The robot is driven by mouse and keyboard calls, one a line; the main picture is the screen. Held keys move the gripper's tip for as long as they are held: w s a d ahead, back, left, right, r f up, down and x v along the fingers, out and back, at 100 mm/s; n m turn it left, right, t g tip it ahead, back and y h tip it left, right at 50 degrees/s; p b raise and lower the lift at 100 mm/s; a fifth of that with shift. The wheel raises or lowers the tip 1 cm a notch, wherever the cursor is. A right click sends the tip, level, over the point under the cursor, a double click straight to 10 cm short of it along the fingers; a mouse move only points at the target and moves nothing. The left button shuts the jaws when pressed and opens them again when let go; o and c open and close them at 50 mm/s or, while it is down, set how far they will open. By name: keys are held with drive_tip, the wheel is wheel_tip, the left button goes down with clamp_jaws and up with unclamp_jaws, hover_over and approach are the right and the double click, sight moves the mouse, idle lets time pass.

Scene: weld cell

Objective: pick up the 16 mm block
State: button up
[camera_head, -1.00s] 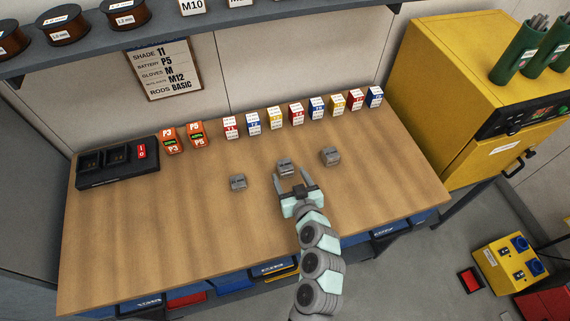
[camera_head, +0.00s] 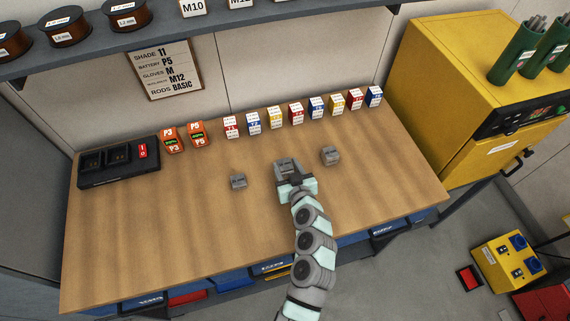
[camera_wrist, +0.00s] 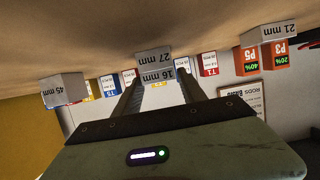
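The grey 16 mm block (camera_wrist: 157,77) appears upside down in the wrist view, on top of the grey 27 mm block (camera_wrist: 153,58). In the head view this small stack (camera_head: 285,164) stands mid-table, between two other grey blocks. My gripper (camera_head: 287,177) is at the near side of the stack. In the wrist view its fingers (camera_wrist: 160,78) are spread, with their tips about at the left and right sides of the 16 mm block. A small gap shows at the right side; contact at the left cannot be told. My gripper partly hides the stack in the head view.
A 45 mm block (camera_wrist: 63,90) and a 21 mm block (camera_wrist: 278,31) stand apart on either side. A row of small labelled boxes (camera_head: 297,115), orange batteries (camera_head: 197,135) and a black charger (camera_head: 118,163) line the table's back. The table's (camera_head: 150,235) front left is clear.

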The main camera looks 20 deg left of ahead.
clamp_jaws()
idle(0.3)
